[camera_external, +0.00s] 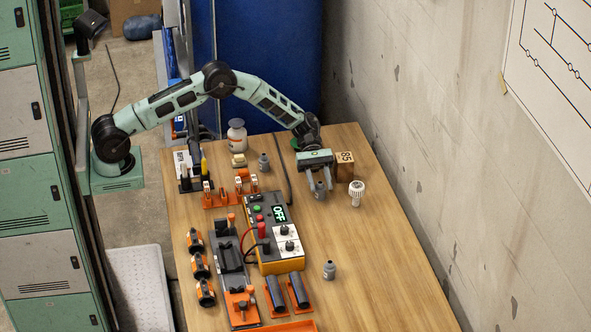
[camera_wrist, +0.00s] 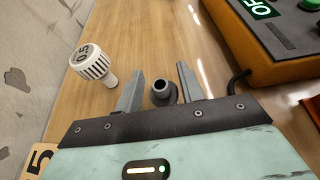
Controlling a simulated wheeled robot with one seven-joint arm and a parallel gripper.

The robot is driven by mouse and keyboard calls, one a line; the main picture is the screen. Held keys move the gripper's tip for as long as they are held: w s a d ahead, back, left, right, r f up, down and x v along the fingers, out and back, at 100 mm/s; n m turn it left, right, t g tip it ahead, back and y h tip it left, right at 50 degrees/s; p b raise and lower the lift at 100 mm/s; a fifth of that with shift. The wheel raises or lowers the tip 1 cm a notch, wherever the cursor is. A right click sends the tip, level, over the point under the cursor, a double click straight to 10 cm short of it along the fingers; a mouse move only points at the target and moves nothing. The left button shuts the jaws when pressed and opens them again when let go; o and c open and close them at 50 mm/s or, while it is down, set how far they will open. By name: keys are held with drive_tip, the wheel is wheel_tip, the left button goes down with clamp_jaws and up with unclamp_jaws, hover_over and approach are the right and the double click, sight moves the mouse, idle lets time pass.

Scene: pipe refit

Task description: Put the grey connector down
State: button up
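A grey connector (camera_external: 320,190) stands upright on the wooden table, just below my gripper. In the wrist view the connector (camera_wrist: 163,92) shows its round open top between my two fingers. My gripper (camera_external: 317,184) points down with a finger on each side of the connector. In the wrist view my gripper (camera_wrist: 160,92) is open, with a visible gap between the connector and each finger. The connector's lower part is partly hidden by the gripper. Two similar grey connectors stand apart, one near the back (camera_external: 264,162) and one near the front (camera_external: 329,270).
A white ribbed plug (camera_external: 357,192) and a wooden block marked 85 (camera_external: 345,164) stand close right of my gripper. A control box (camera_external: 272,235) and orange-black fixtures (camera_external: 240,305) fill the left side. The table's right front (camera_external: 385,270) is clear.

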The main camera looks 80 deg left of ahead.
drive_tip(key=v, duration=0.2)
drive_tip(key=shift+a+r, duration=0.1)
drive_tip(key=shift+a, duration=0.3)
wheel_tip(320, 180, up, 6)
drive_tip(key=s+a+r+m+y, duration=0.2)
drive_tip(key=s+a+m+y, duration=0.5)
drive_tip(key=s+a, duration=1.4)
drive_tip(key=s+a+m+y, duration=0.1)
drive_tip(key=s+a+y, duration=0.1)
drive_tip(key=s, duration=0.6)
drive_tip(key=s+a+m+y, duration=0.1)
drive_tip(key=s+a+y, duration=0.1)
drive_tip(key=s+a, duration=0.3)
drive_tip(key=s+a+r+m+y, duration=0.1)
drive_tip(key=s+a+y, duration=0.2)
drive_tip(key=s, duration=0.9)
drive_tip(key=shift+a, duration=0.3)
